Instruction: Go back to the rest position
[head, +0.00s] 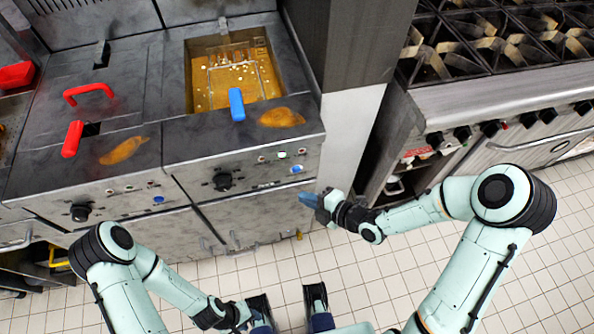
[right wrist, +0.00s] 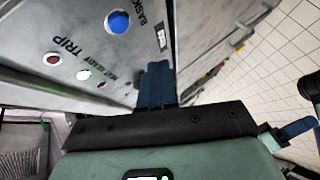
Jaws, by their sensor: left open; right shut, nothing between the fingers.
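My right gripper (head: 307,199) is in front of the right fryer's lower front, near its right corner. Its blue fingers are together and empty; they also show in the right wrist view (right wrist: 157,82), close to the fryer's control panel. Whether they touch the fryer cannot be told. My left gripper (head: 291,322) is low at the bottom of the head view, over the floor. Its two fingers are wide apart with nothing between them. Part of it shows at the right edge of the right wrist view.
The fryer (head: 245,150) has an open oil vat with a basket and blue handle (head: 237,104). Red handles (head: 88,93) are to its left. A gas range (head: 500,100) stands at the right, past a pale column (head: 350,130). The tiled floor (head: 400,270) is open between my arms.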

